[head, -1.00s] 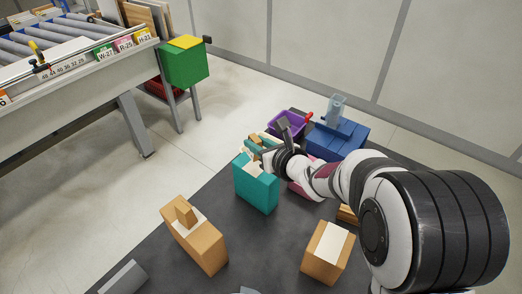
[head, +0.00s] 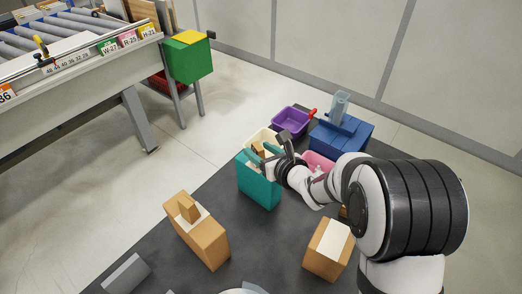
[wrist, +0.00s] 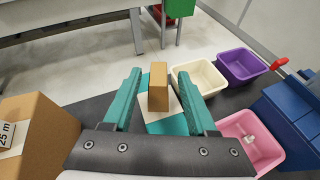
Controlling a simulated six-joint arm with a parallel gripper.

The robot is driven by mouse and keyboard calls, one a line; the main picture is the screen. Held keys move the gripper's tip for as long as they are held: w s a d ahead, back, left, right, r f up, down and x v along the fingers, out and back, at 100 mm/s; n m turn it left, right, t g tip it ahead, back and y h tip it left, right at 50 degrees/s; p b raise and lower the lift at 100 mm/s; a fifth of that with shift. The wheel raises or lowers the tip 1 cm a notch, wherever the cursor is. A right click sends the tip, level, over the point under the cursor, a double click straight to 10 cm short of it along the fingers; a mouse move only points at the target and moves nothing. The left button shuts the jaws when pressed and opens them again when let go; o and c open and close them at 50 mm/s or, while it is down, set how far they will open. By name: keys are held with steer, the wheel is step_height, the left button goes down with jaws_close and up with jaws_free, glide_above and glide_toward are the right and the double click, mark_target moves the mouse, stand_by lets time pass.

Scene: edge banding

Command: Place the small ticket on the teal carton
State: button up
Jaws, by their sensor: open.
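The teal carton (head: 258,186) stands on the dark mat with a white patch on its top; its top shows in the wrist view (wrist: 172,126). A small tan block (wrist: 159,92) stands upright on that white patch. My gripper (wrist: 159,76) is open above the carton, its two teal fingers apart on either side of the block in the wrist view. In the head view my gripper (head: 264,153) is at the carton's top. I cannot single out the small ticket for certain; a small whitish piece (wrist: 250,140) lies in the pink tray.
The pink tray (wrist: 270,158), cream tray (wrist: 202,90) and purple tray (head: 291,120) lie behind and right of the carton. A blue box (head: 340,139) stands beyond. Tan cartons (head: 205,240) (head: 327,262) stand in front. Mat between them is clear.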

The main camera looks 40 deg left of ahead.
steer(key=shift+d+r, duration=0.15)
steer(key=shift+r, duration=0.1)
steer(key=v, duration=1.2)
steer(key=w+d+m+t+h, duration=0.3)
steer(key=d+m+h, duration=0.8)
steer(key=d+m, duration=1.4)
steer(key=s+d+f+m+g+h, duration=0.1)
steer(key=s+d+m+g, duration=0.2)
steer(key=s+m, duration=0.55)
steer(key=s+d+m+g+h, duration=0.1)
steer(key=s+d+m+g, duration=0.3)
steer(key=m, duration=0.7)
steer(key=s+a+m+g+y, duration=0.1)
steer(key=s+a+m+y, duration=0.1)
steer(key=s+m, duration=0.7)
steer(key=shift+s+a+r+m, duration=0.4)
steer(key=shift+s+a, duration=0.45)
steer(key=shift+s, duration=0.15)
